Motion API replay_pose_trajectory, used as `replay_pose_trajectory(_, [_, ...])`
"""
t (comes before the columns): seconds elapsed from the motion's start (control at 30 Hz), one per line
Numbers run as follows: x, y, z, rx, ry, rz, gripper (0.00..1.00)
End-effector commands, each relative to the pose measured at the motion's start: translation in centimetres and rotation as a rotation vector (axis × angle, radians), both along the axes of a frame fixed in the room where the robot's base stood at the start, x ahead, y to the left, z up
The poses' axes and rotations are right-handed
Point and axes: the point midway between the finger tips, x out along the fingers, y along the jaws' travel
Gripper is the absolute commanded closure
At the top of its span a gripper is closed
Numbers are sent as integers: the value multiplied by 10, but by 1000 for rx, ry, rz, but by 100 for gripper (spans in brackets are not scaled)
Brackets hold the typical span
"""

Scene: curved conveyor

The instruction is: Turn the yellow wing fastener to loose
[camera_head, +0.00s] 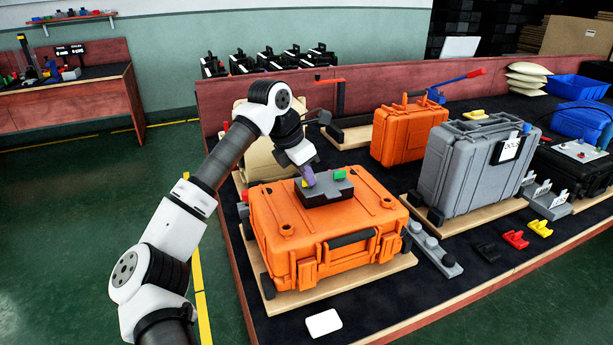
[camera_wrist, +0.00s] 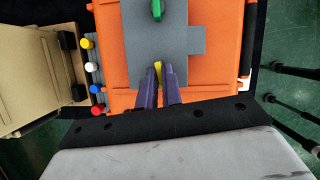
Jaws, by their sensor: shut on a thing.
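The yellow wing fastener (camera_wrist: 158,68) stands on a grey plate (camera_wrist: 190,45) on top of the orange case (camera_head: 325,232). In the wrist view, my gripper's (camera_wrist: 159,76) two purple fingers are closed on either side of it, and only its far end shows between them. In the head view, my gripper (camera_head: 308,178) reaches down to the left part of the dark grey block (camera_head: 325,190). The fingers largely hide the fastener there. A green wing fastener (camera_head: 340,174) stands on the same block, apart from my gripper; it also shows in the wrist view (camera_wrist: 157,10).
The orange case lies on a wooden board (camera_head: 340,288). A grey case (camera_head: 470,165) and a second orange case (camera_head: 405,130) stand to the right and behind. Coloured knobs (camera_wrist: 91,67) line the case's left side in the wrist view. A white card (camera_head: 324,322) lies in front.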

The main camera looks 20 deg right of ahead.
Motion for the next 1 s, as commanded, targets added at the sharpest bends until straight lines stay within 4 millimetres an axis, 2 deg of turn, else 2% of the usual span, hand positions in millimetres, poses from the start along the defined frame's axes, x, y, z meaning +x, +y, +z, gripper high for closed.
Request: replay_pose_trajectory(1.0, [-4,-4,-2,1,-7,950,100])
